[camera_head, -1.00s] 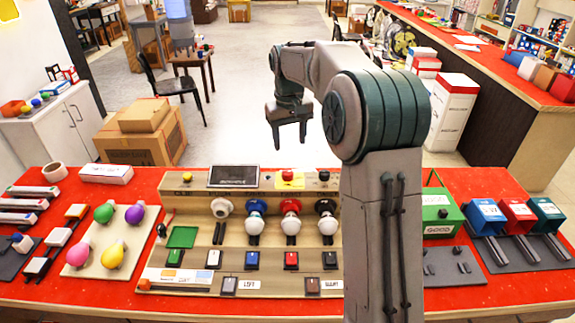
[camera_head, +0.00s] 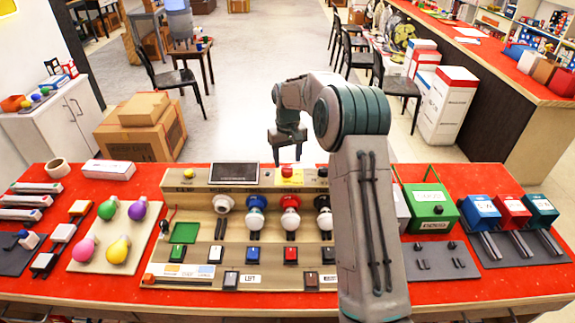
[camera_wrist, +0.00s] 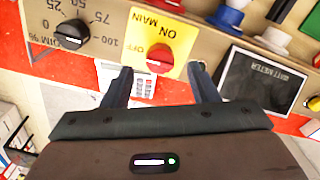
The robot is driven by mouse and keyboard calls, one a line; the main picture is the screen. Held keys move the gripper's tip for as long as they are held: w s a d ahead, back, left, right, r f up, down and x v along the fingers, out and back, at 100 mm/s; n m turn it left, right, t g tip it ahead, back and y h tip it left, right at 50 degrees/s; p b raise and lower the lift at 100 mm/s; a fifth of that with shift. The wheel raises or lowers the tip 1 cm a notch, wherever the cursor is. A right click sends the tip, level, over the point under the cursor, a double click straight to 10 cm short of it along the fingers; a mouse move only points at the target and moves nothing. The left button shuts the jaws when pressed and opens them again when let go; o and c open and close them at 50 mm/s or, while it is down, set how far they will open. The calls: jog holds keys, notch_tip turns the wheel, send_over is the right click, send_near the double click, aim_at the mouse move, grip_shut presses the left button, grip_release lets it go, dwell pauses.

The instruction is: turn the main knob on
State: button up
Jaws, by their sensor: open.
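The main knob is a red round knob on a yellow plate marked MAIN, ON and OFF; in the wrist view the knob (camera_wrist: 160,59) shows upside down, just beyond and between my fingertips. In the head view the red knob (camera_head: 287,171) sits at the top back of the wooden panel. My gripper (camera_head: 287,158) is open, pointing down behind and just above the panel's back edge. In the wrist view its two fingers (camera_wrist: 160,78) are spread with nothing between them. I cannot tell whether a finger touches the plate.
A black dimmer knob (camera_wrist: 72,34) and a wattmeter screen (camera_wrist: 262,90) flank the main plate. Open floor lies behind the table.

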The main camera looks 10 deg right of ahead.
aim_at(288, 170)
jog(key=shift+f+p, duration=0.35)
jog(key=shift+f, duration=1.75)
jog(key=c, duration=1)
jog(key=shift+o, duration=0.2)
